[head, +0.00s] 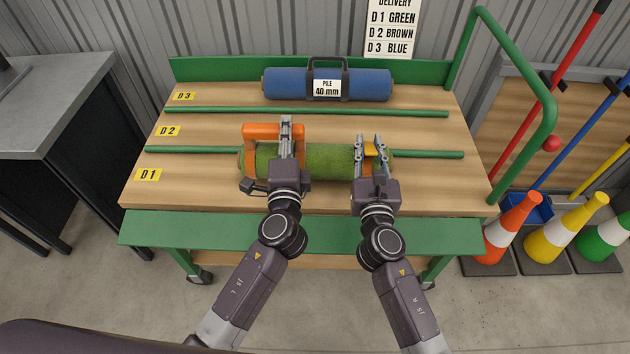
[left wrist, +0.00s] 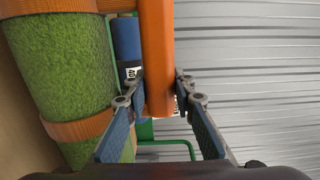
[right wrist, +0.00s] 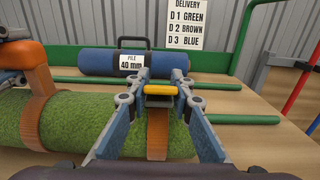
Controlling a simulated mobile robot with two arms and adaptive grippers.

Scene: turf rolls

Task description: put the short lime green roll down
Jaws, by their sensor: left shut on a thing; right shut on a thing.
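The lime green roll (head: 328,160) lies lengthwise across the front part of the bench, with orange straps around it. It also shows in the left wrist view (left wrist: 60,65) and right wrist view (right wrist: 80,125). My left gripper (head: 286,124) is shut on its orange handle (head: 258,131), which stands up at the roll's left part. My right gripper (head: 369,146) is shut on a small yellow grip (right wrist: 160,90) above the orange strap (right wrist: 157,135) at the right part. The roll looks level. Its underside is hidden, so I cannot tell whether it touches the bench.
The bench (head: 400,196) has yellow labels D1 (head: 148,175), D2 (head: 168,131) and D3 (head: 184,96), with green rails between lanes. A blue roll (head: 375,84) lies at the back. A delivery sign (head: 391,28) hangs behind. Cones (head: 511,227) stand at right.

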